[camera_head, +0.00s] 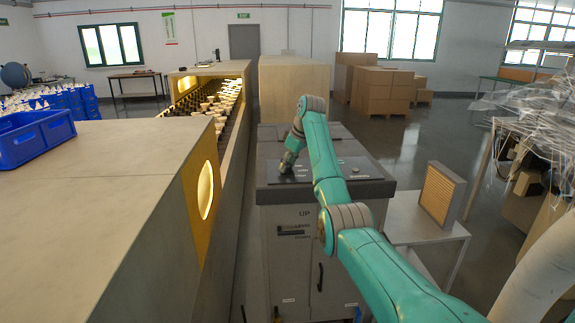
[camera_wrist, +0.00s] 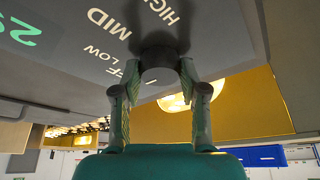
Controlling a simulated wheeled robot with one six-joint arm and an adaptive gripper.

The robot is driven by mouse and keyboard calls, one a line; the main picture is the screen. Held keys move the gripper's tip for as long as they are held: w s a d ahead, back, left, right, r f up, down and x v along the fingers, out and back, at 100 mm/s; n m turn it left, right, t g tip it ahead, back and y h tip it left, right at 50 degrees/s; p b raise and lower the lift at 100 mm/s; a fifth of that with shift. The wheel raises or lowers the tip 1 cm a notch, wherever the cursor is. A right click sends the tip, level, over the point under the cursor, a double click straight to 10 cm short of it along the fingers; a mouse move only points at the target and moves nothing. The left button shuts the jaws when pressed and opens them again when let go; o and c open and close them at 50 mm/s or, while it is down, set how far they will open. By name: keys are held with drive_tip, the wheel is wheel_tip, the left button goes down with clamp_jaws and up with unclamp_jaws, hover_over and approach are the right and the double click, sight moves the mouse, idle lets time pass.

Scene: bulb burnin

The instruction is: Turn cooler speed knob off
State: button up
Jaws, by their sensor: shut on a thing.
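The cooler speed knob (camera_wrist: 158,55) is a dark round knob on a grey panel (camera_wrist: 70,65), upside down in the wrist view. White labels HIGH, MID, LOW and a partly hidden OFF curve beside it. My gripper (camera_wrist: 158,72) has one finger on each side of the knob and is shut on it. In the head view my gripper (camera_head: 287,165) reaches down to the left part of the top panel of the grey cabinet (camera_head: 300,215); the knob is hidden there.
A long oven-like housing (camera_head: 125,190) with a glowing opening stands close left of the cabinet. A low table (camera_head: 425,222) with a framed filter (camera_head: 440,195) stands to the right. Cartons (camera_head: 375,90) are stacked behind. Open floor lies at the back right.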

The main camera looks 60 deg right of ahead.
drive_tip(key=shift+n, duration=0.6)
drive_tip(key=o, duration=1.1)
drive_tip(key=shift+o, duration=0.2)
drive_tip(key=v, duration=0.7)
drive_tip(key=shift+d+r, duration=0.2)
drive_tip(key=shift+s, duration=0.1)
